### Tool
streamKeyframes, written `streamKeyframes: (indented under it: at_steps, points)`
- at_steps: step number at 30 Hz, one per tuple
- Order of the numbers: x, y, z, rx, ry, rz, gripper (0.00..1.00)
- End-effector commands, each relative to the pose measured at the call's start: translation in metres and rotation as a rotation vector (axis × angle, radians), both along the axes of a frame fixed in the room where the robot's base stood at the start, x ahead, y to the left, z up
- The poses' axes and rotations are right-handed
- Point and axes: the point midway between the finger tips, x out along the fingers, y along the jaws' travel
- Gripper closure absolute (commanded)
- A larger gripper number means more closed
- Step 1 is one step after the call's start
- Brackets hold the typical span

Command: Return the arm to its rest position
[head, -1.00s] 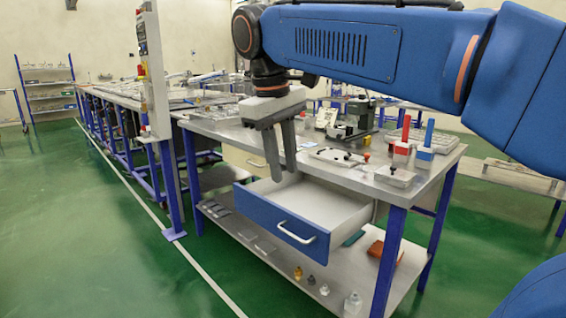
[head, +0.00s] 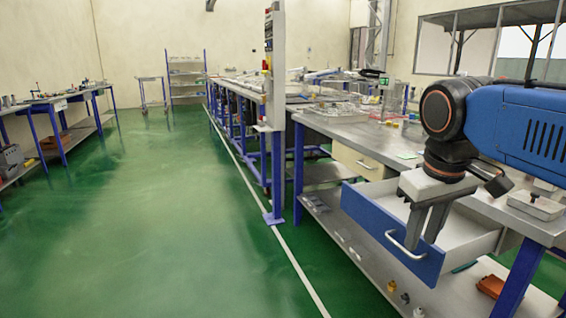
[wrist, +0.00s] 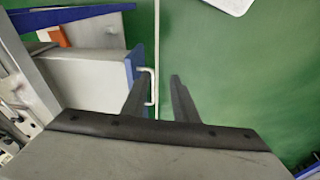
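My gripper (head: 421,245) hangs pointing down at the right of the head view, in front of the open drawer's interior in the picture. In the wrist view my gripper (wrist: 159,76) also shows spread fingers, with green floor and part of the drawer handle behind the gap. My blue arm reaches in from the right edge. The drawer (head: 385,228) is pulled out, with a blue front and a white handle. Its front edge (wrist: 130,75) also shows in the wrist view, left of the gap.
The grey workbench (head: 350,130) stands on blue legs, with a tray (head: 535,206) on top at right. A lower shelf holds an orange-brown item (head: 490,286) and small bottles. A post (head: 275,100) stands at the bench's left end. Green floor (head: 150,220) is open to the left.

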Motion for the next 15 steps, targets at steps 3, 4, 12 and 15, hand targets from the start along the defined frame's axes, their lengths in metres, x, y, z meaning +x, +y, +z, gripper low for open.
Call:
streamKeyframes:
  at_steps: [3, 4, 12, 15]
  points:
    - [-0.025, -0.008, -0.045, 0.040, -0.056, -0.053, 0.74]
    - [-0.030, -0.009, -0.056, 0.050, -0.071, -0.066, 0.74]
    - [-0.068, -0.017, -0.141, 0.121, -0.181, -0.170, 0.74]
    - [-0.075, -0.018, -0.157, 0.134, -0.203, -0.191, 0.74]
